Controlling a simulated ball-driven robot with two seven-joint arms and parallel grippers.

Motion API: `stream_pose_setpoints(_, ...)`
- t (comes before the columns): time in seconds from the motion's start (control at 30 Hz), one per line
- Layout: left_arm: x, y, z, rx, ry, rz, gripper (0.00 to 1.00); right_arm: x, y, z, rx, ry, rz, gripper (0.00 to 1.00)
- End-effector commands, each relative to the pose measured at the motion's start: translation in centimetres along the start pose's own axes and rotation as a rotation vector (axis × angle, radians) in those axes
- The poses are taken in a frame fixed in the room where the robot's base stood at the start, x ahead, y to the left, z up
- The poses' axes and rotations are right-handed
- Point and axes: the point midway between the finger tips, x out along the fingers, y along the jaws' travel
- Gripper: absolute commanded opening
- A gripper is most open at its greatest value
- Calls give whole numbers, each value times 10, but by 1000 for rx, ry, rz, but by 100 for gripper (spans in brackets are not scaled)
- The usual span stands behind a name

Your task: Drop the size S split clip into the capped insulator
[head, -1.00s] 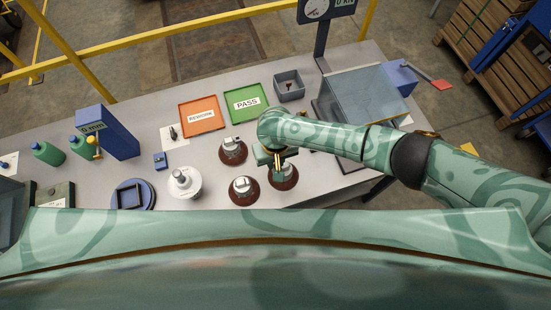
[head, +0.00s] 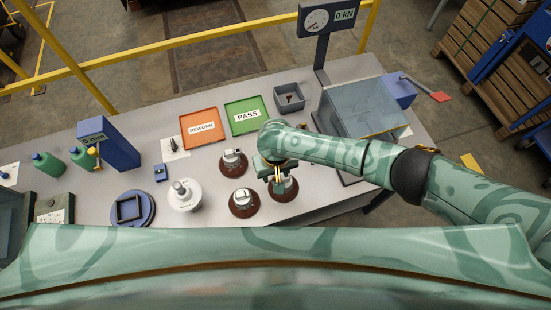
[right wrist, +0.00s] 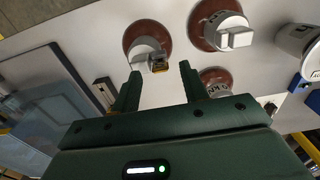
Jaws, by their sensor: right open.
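My right gripper (head: 278,184) is over the rightmost brown insulator (head: 290,190). In the right wrist view the gripper (right wrist: 158,80) is open, with nothing seen held between its fingers. Beyond the fingertips is the same brown insulator (right wrist: 132,36), topped by a grey metal cap (right wrist: 142,60). A small brass-yellow piece (right wrist: 159,65) shows at this cap; it looks like a split clip, but its size cannot be read. It appears apart from both fingers. Whether it is fully seated cannot be told. My left gripper is not in view.
Two other brown capped insulators (head: 244,206) (head: 233,165) and a white insulator (head: 187,198) stand to the left. Behind are an orange REWORK tray (head: 186,139), a green PASS tray (head: 265,125) and a grey bin (head: 289,104). A clear-sided box (head: 358,105) stands right.

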Motion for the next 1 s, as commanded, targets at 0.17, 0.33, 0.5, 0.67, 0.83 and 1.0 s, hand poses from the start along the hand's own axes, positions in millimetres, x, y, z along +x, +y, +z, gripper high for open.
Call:
stream_pose_setpoints(0.17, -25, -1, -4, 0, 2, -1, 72, -50, 0, -1, -1, 4, -3, 44)
stream_pose_setpoints(0.33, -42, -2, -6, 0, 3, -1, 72, -97, 0, -1, -2, 4, -2, 44)
stream_pose_setpoints(0.5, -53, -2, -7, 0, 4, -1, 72, -131, 0, -1, -2, 3, -2, 44)
stream_pose_setpoints(0.67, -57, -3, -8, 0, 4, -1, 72, -147, 0, 0, -2, 1, 0, 44)
stream_pose_setpoints(0.83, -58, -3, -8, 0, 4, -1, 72, -150, 0, 0, 0, 1, -1, 44)
stream_pose_setpoints(1.0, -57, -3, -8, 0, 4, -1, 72, -150, 0, 0, 0, 1, -1, 44)
